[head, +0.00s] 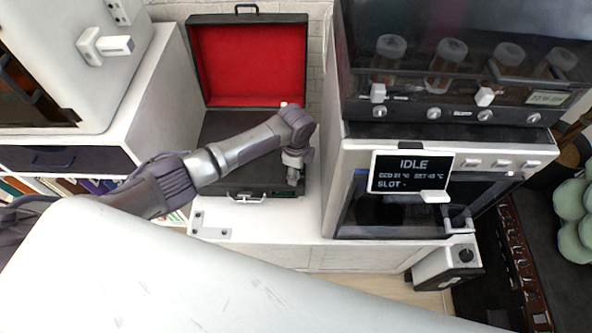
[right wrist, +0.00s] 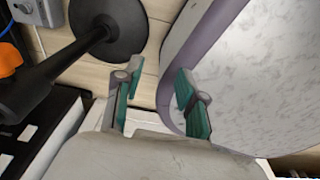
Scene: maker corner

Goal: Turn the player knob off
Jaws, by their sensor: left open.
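The player (head: 225,128) is a dark suitcase-style box on a white cabinet. Its lid (head: 245,62), lined in red, stands open at the back. My left arm reaches across the player from the left. My left gripper (head: 293,177) is open, pointing down over the player's front right part. The gripper and forearm cover much of the player's top, and I cannot make out the knob. My right gripper (right wrist: 158,95) shows in the right wrist view with its green-padded fingers apart and nothing between them.
A machine with an "IDLE" display (head: 412,172) stands right of the player, under a dark glass-fronted unit (head: 460,70). A white cabinet (head: 75,60) is at left. In the right wrist view, a black round base (right wrist: 110,30) and a large pale rounded surface (right wrist: 250,80) flank the fingers.

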